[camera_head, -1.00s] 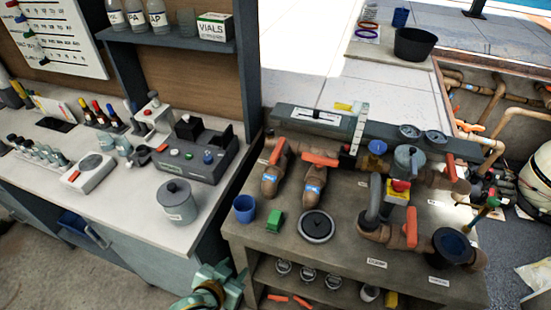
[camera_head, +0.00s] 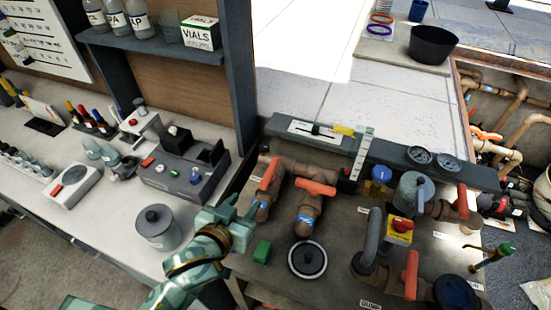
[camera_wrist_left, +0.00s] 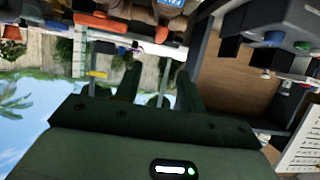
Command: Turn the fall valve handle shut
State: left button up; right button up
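Several orange valve handles sit on brown pipes on the bench. Two are nearest my left gripper: a left orange handle (camera_head: 269,174) and a middle orange handle (camera_head: 315,187). Another orange handle (camera_head: 462,202) is at the right, and one (camera_head: 411,275) is at the front. I cannot read which is the fall valve. My left gripper (camera_head: 240,208) is open and empty, left of the left handle and apart from it. In the left wrist view its two fingers (camera_wrist_left: 158,80) stand apart, with an orange handle (camera_wrist_left: 100,22) beyond them. My right gripper is not in view.
A green block (camera_head: 262,251) and a round black lid (camera_head: 307,260) lie on the bench near my left gripper. A grey pot (camera_head: 158,228) stands on the counter at left. A dark post (camera_head: 228,70) rises behind. A grey canister (camera_head: 412,192) is among the pipes.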

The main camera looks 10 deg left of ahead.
pick_arm(q)
send_near(269, 172)
jog(key=shift+w+f+b, duration=0.2)
jog(key=shift+b, duration=0.25)
jog(key=b+x, duration=0.1)
jog(key=x, duration=0.8)
jog(key=shift+w+d+b, duration=0.1)
jog(key=shift+w+b, duration=0.05)
jog(key=shift+b, duration=0.15)
grip_shut()
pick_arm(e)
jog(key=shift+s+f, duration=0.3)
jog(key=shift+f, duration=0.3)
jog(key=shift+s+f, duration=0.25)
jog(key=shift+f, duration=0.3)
